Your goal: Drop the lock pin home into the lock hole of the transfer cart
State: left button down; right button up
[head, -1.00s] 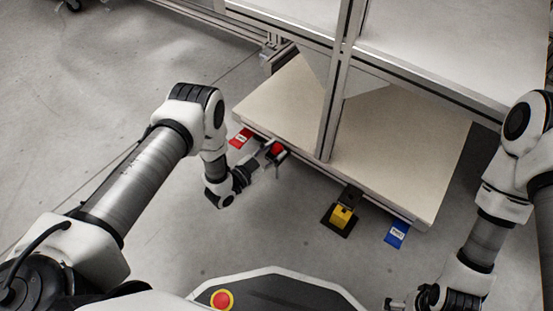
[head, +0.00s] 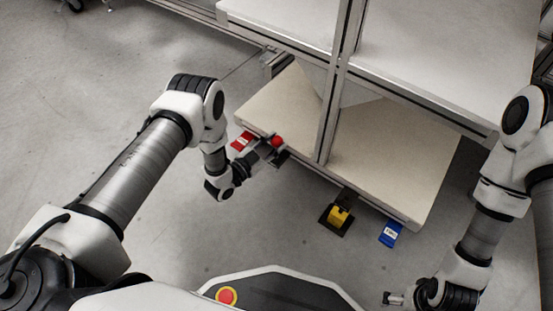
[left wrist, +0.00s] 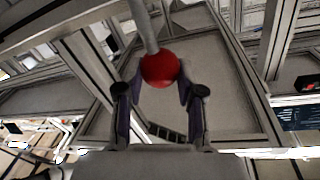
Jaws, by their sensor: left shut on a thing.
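The lock pin shows as a red ball knob (head: 277,140) at the near left edge of the cart. My left gripper (head: 272,148) is shut on it. In the left wrist view, the red knob (left wrist: 159,70) sits between the two fingers, and a grey shaft (left wrist: 143,25) runs from it to the top of the picture. The transfer cart (head: 405,165) has a cream lower deck. The lock hole is not distinguishable, and the pin's lower end is hidden in the head view. My right gripper (head: 393,299) is low at the right, away from the cart; its jaw opening is unclear.
A red tag (head: 241,142) lies left of the left gripper. A yellow block (head: 338,216) on a black plate and a blue tag (head: 390,233) are at the cart's near edge. A metal upright (head: 332,110) rises close right of the gripper. Floor nearer me is clear.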

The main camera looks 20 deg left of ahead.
notch_tip(320, 180, up, 10)
jog(key=p, duration=1)
jog(key=shift+r, duration=0.15)
dwell(0.4)
